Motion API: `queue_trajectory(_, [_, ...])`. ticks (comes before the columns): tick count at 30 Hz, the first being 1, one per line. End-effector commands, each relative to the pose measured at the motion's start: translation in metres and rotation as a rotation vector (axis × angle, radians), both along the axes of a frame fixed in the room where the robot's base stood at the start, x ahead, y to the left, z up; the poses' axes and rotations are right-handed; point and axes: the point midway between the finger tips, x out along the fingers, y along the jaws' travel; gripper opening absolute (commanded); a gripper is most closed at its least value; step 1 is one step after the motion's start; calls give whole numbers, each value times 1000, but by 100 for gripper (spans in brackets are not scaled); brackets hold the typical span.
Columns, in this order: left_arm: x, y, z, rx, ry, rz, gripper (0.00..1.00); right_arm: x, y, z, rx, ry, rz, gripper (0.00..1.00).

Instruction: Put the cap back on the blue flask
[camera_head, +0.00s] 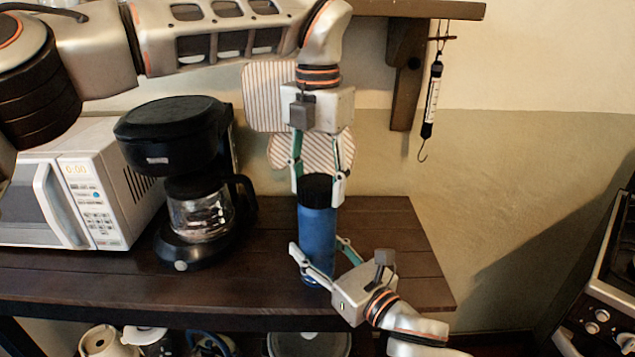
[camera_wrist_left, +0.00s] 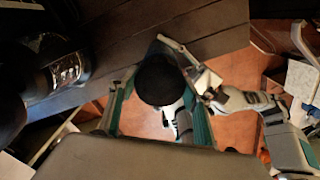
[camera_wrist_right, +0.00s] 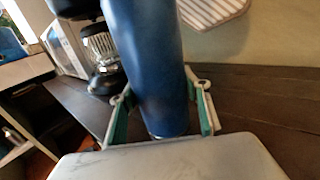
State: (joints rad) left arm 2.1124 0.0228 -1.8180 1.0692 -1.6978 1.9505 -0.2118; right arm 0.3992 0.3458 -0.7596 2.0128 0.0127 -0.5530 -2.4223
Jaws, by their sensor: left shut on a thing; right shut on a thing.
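The blue flask (camera_head: 317,235) stands upright near the front of the dark wooden shelf (camera_head: 395,245). Its black cap (camera_head: 317,188) sits at the flask's top, in line with it; I cannot tell whether it is fully seated. My left gripper (camera_head: 318,192) comes down from above and is shut on the cap, which also shows from above in the left wrist view (camera_wrist_left: 160,80). My right gripper (camera_head: 318,268) is shut around the lower part of the flask, which fills the middle of the right wrist view (camera_wrist_right: 148,70). The right fingers hide part of the flask's base.
A black coffee maker (camera_head: 185,180) with a glass jug stands left of the flask, beside a white microwave (camera_head: 85,190). Striped boards (camera_head: 268,95) lean on the wall behind. A hanging scale (camera_head: 432,100) and a stove (camera_head: 605,300) are at right. The shelf right of the flask is clear.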

Motion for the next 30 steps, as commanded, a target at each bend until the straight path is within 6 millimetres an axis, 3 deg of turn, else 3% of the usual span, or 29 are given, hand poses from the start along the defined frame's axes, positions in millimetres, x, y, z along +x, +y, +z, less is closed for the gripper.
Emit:
queue_trajectory(21, [0,0,-1,0,0,-1295,22,0,0,0,0,0,0,0])
queue_trajectory(25, [0,0,-1,0,1,-1481,22,0,0,0,0,0,0,0])
queue_trajectory(29, [0,0,-1,0,1,-1468,22,0,0,0,0,0,0,0])
queue_trajectory(30, [0,0,-1,0,1,-1467,53,0,0,0,0,0,0,0])
